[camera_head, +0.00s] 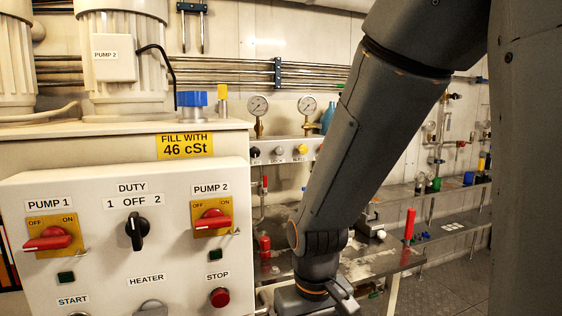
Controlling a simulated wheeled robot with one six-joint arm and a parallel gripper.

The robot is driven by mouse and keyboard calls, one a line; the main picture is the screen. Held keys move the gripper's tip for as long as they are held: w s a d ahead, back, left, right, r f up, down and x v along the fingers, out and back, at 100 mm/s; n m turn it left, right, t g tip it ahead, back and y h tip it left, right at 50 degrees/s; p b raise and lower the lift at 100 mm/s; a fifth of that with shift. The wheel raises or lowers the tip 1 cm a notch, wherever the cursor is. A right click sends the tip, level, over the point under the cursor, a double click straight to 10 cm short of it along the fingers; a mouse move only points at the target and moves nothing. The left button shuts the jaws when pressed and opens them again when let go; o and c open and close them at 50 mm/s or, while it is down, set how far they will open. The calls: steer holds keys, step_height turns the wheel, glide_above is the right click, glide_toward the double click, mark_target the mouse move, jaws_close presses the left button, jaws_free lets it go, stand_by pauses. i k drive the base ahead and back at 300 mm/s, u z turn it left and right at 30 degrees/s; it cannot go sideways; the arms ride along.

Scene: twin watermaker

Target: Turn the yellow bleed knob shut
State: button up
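A small round yellow knob (301,149) sits on a pale panel strip (283,143) below two pressure gauges, just left of my arm. A label under it is too small to read surely. A dark knob (255,152) and a pale knob (279,151) are to its left on the same strip. My arm crosses the view from upper right to lower middle. My gripper end (340,298) is at the bottom edge, well below the yellow knob and apart from it. Its fingertips are cut off or hidden, so its opening does not show.
A control box (130,225) with red switches and a black selector fills the left foreground. Gauges (258,105) stand above the strip. A metal bench (385,260) with a red upright handle (409,226) is behind my arm. Open floor (450,285) shows at lower right.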

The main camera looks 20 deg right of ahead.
mark_target(303, 149)
steer(key=k, duration=0.55)
steer(key=z, duration=0.5)
steer(key=i, duration=1.4)
steer(key=u, duration=0.2)
